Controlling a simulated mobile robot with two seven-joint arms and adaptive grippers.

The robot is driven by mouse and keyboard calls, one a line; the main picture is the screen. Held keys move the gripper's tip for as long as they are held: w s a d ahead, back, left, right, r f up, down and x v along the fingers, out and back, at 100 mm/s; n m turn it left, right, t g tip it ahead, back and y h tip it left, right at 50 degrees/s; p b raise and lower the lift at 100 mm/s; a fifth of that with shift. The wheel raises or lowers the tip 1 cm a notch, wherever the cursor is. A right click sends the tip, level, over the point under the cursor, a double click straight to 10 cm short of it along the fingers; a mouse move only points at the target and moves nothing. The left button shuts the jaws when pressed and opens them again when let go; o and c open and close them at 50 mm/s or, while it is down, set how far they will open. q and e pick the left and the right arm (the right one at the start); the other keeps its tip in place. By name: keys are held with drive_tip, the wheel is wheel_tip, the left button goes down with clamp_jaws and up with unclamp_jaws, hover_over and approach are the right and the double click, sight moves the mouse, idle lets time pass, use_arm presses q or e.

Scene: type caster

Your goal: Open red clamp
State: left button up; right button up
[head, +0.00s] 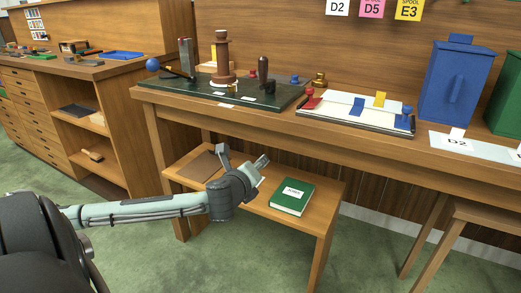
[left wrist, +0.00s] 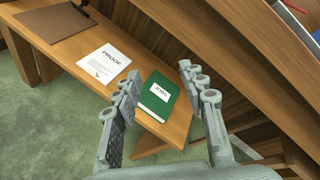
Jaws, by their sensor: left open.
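A small red clamp (head: 310,99) with a round knob stands at the left end of a white board (head: 340,104) on the workbench. In the head view, its exact open or shut state is too small to tell. My left gripper (head: 243,157) is open and empty, below and left of the red clamp, over the low shelf under the bench. In the left wrist view its two fingers (left wrist: 159,73) are spread, with the green book beyond them. The red clamp cannot be made out in the left wrist view. My right gripper is not in view.
The workbench edge (head: 270,116) overhangs the low shelf (head: 258,208), which holds a green book (head: 292,196) and a brown board (head: 200,165). A blue clamp (head: 404,120) stands at the white board's right end. A dark tray (head: 228,90) with tall posts lies left; a blue canister (head: 457,85) stands right.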

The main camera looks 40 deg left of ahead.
use_arm(q)
wheel_tip(320, 180, down, 9)
drive_tip(key=s+a+n+g, duration=0.1)
drive_tip(key=s+n+g, duration=0.1)
drive_tip(key=n, duration=0.2)
drive_tip(key=shift+s+f+p, duration=0.15)
drive_tip(key=shift+s+p, duration=0.05)
drive_tip(key=shift+p, duration=0.1)
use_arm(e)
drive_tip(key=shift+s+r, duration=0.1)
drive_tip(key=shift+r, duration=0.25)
use_arm(q)
drive_tip(key=shift+a, duration=0.15)
